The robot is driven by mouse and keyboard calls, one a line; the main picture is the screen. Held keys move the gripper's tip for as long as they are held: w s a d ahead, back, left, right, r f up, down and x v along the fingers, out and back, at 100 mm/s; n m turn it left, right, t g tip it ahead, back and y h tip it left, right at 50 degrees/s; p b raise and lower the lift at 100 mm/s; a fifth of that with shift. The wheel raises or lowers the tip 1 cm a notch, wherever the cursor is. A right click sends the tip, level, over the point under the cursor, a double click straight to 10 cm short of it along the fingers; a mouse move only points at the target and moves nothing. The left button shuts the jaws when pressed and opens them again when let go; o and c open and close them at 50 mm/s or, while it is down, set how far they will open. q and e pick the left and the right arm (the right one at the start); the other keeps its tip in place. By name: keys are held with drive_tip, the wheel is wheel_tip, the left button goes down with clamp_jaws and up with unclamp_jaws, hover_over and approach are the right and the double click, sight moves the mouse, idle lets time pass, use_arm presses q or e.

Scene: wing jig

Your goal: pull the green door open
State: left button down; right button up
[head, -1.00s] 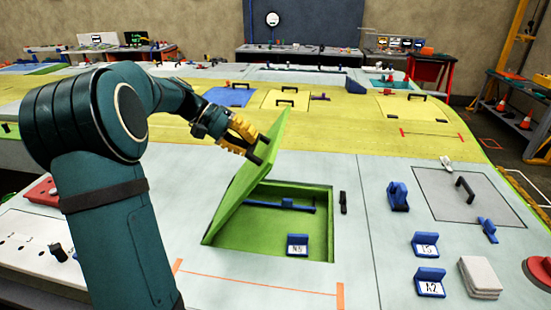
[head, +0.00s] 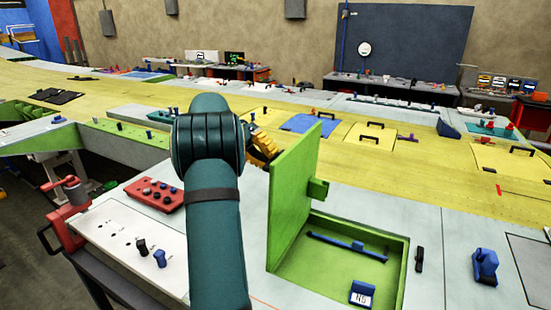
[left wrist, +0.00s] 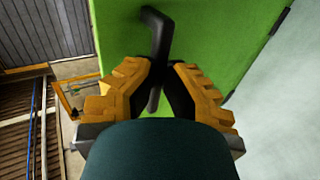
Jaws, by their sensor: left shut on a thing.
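The green door (head: 291,197) stands swung up, close to upright, along the left edge of its green recess (head: 340,273). It also fills much of the left wrist view (left wrist: 223,45). My left gripper (head: 262,147) is on the left side of the door, partly hidden by my arm and the door. In the left wrist view its yellow fingers (left wrist: 156,82) are closed around the black door handle (left wrist: 158,35). My right gripper is in neither view.
Inside the recess are a blue rod (head: 347,246) and a blue block labelled N6 (head: 361,293). A black latch piece (head: 419,259) lies right of the opening. A white panel with knobs (head: 128,238) and a red control box (head: 153,194) are to the left.

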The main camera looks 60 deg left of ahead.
use_arm(q)
drive_tip(key=shift+s+f, duration=0.15)
drive_tip(key=shift+f, duration=0.4)
drive_tip(key=c, duration=1)
unclamp_jaws()
drive_tip(key=shift+a, duration=0.15)
drive_tip(key=shift+r, duration=5.05)
